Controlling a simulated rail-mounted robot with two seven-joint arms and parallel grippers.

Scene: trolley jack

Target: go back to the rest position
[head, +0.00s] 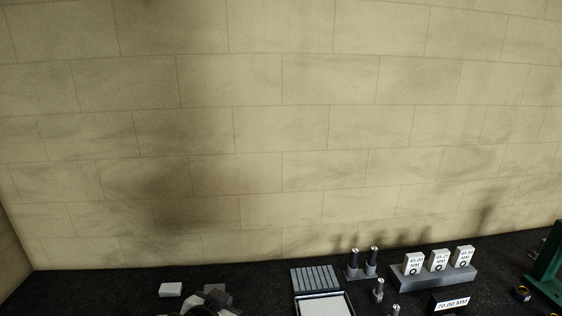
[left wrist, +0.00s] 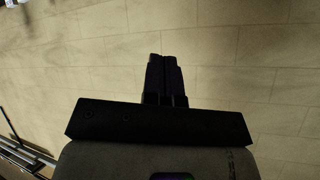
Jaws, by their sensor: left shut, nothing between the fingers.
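My left gripper (left wrist: 164,76) shows in the left wrist view as a dark silhouette against the tiled wall. Its two fingers lie side by side and are shut with nothing between them. No object is close to its fingertips in that view. In the head view neither gripper can be made out with certainty. The head view looks mostly at the wall, with only the far strip of the dark worktop (head: 90,290) along the bottom.
At the worktop's back stand a grey block with labelled white tags (head: 437,272), a ribbed grey block (head: 315,277), a white-bottomed tray (head: 324,305), small metal posts (head: 372,262), a white block (head: 171,289), a "70.00 MM" sign (head: 451,304) and a green frame (head: 547,268). The wall (head: 280,130) rises behind.

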